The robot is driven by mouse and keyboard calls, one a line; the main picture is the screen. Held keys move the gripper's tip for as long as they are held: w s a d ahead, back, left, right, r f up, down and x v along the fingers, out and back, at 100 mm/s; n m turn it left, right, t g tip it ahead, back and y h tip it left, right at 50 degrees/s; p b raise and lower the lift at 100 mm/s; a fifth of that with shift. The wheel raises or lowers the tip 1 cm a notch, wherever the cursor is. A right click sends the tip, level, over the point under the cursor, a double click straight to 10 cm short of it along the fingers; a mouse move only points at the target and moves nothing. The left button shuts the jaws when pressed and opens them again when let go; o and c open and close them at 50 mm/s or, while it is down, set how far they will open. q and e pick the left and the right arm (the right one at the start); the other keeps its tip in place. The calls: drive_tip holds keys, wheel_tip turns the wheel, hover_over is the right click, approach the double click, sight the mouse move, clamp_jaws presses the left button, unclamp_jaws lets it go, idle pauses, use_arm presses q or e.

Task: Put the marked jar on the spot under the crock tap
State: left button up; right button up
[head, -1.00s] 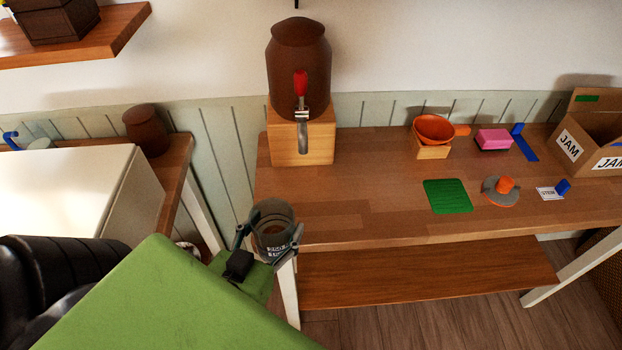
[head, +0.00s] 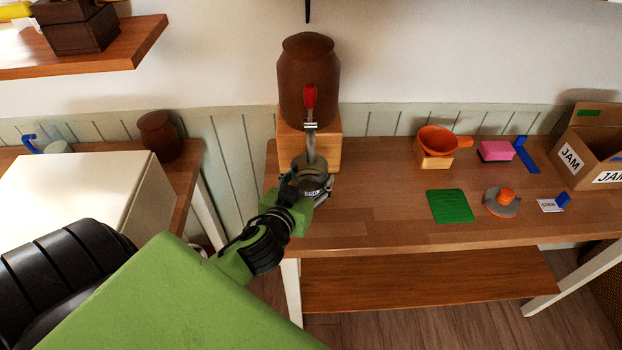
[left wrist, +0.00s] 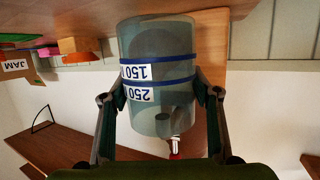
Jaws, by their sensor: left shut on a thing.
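The clear jar (head: 313,170), with blue bands marked 150 and 250 in the left wrist view (left wrist: 158,50), is between the fingers of my left gripper (head: 307,187), which is shut on it. In the head view the jar is in front of the wooden stand (head: 327,153) of the brown crock (head: 307,75). The crock's metal tap (head: 311,140) has a red handle and its spout overlaps the jar's mouth in the picture. I cannot tell whether the jar touches the bench. The spot under the tap is hidden. My right gripper is not in view.
The wooden bench (head: 380,205) has free room right of the jar. Farther right are a green mat (head: 449,206), an orange bowl (head: 437,139), a pink block (head: 496,150), a grey disc with an orange knob (head: 502,201) and a JAM box (head: 590,150).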

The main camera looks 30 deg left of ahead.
use_arm(q)
drive_tip(key=shift+w+a, duration=0.2)
drive_tip(key=shift+w, duration=0.45)
drive_tip(key=shift+s+f+p, duration=0.1)
drive_tip(key=shift+f+p, duration=0.2)
drive_tip(key=shift+f, duration=1.35)
drive_tip(key=o, duration=1.4)
drive_tip(key=shift+f, duration=0.1)
drive_tip(key=shift+o, duration=0.3)
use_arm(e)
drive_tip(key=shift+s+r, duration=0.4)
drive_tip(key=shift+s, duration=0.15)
use_arm(q)
drive_tip(key=shift+s+d, duration=0.1)
drive_tip(key=shift+s, duration=0.05)
drive_tip(key=shift+s+d, duration=0.1)
drive_tip(key=shift+s, duration=0.25)
drive_tip(key=b+v, duration=0.3)
drive_tip(key=v, duration=0.6)
drive_tip(key=shift+s, duration=0.3)
drive_tip(key=shift+s+d+r, duration=0.15)
drive_tip(key=shift+s+r, duration=0.35)
drive_tip(key=shift+s, duration=0.15)
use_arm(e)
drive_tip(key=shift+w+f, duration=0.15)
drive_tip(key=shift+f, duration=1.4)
